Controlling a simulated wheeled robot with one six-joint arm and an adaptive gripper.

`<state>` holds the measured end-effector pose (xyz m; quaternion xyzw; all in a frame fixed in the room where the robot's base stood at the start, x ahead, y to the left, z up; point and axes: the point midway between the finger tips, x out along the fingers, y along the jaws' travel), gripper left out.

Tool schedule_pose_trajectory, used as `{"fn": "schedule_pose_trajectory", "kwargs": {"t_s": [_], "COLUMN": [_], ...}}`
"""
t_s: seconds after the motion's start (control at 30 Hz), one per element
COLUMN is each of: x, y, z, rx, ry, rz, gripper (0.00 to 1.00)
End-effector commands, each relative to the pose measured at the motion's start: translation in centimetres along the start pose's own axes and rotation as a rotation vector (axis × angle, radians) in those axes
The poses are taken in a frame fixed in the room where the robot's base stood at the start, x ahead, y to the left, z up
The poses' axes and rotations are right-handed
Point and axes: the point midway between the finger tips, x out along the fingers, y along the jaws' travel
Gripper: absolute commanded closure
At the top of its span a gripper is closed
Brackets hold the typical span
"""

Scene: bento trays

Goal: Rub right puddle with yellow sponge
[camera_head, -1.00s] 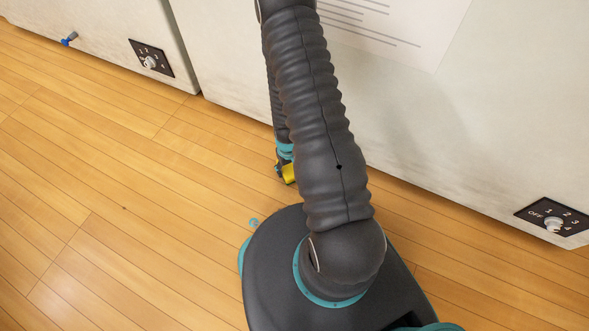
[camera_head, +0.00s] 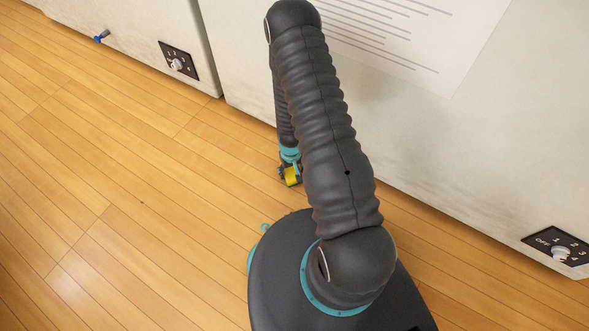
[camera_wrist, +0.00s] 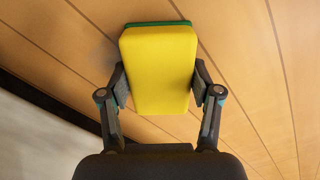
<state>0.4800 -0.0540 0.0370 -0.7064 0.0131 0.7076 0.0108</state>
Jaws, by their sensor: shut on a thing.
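The yellow sponge (camera_wrist: 158,70) with a green layer along its far edge is held between the two fingers of my gripper (camera_wrist: 160,88) in the wrist view. My gripper is shut on it, with a finger pressed on each side. No puddle can be made out in either view.
A white cabinet (camera_head: 420,140) with a printed sheet (camera_head: 410,35) stands along the back right. A second white cabinet (camera_head: 130,20) stands at the left, with a dial (camera_head: 178,62) and a blue valve (camera_head: 101,36). Another dial (camera_head: 558,250) is at right. The wood floor (camera_head: 130,190) at left is clear.

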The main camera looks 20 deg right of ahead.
Motion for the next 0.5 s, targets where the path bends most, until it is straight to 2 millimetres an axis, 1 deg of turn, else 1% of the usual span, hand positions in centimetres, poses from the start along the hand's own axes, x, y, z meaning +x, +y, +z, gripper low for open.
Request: {"fn": "schedule_pose_trajectory", "kwargs": {"t_s": [0.1,0.5], "x": [-0.2,-0.1], "y": [-0.5,-1.3], "z": [-0.7,-1.8], "rx": [-0.003,-0.002], "ry": [0.005,0.006], "rz": [0.001,0.001], "gripper": [0.64,0.64]}}
